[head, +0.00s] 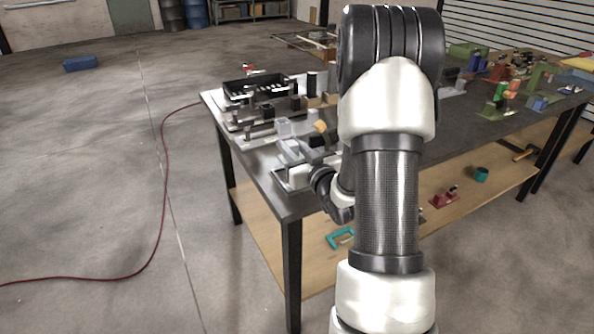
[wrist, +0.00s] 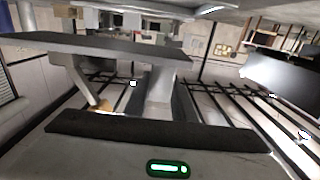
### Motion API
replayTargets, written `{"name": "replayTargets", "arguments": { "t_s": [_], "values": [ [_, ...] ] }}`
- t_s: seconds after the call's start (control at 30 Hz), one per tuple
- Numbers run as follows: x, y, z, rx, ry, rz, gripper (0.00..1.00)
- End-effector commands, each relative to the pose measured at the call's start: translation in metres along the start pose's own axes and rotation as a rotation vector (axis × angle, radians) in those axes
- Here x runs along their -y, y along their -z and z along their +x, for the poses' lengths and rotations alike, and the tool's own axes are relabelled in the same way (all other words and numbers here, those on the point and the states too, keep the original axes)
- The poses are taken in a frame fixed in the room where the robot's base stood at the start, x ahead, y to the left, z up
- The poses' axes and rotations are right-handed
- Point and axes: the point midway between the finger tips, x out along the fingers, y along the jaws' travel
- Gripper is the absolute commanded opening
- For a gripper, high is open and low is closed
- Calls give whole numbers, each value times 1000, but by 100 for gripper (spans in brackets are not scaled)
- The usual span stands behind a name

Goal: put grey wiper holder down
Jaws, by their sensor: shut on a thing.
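My gripper (wrist: 150,92) is shut on a pale grey piece, which I take to be the grey wiper holder (wrist: 160,92). In the wrist view the holder shows between the two dark finger pads, with a slanted grey arm to its left. A small orange-tan patch lies at the foot of that arm. In the head view my gripper is low over the near left corner of the table, among grey parts, and my arm hides much of it. I cannot tell whether the holder touches the surface below.
The dark workbench (head: 268,188) carries a black tray (head: 255,84) and several fixtures at its left end. More coloured parts stand at the right. A teal clamp (head: 341,238) and a red part (head: 444,197) lie on the wooden lower shelf (head: 262,222). Open floor lies left.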

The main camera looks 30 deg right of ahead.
Motion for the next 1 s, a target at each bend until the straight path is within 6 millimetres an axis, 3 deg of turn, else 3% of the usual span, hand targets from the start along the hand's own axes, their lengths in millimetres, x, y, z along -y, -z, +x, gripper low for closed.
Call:
{"name": "replayTargets", "arguments": {
  "t_s": [0.47,0.9,0.93,1.0],
  "values": [
    [0,-52,0,-3,-1,-2,0],
    [0,-57,0,-6,-1,-3,0],
    [0,-56,0,-2,-1,-1,28],
    [0,-56,0,-1,-1,-1,40]
  ]
}}
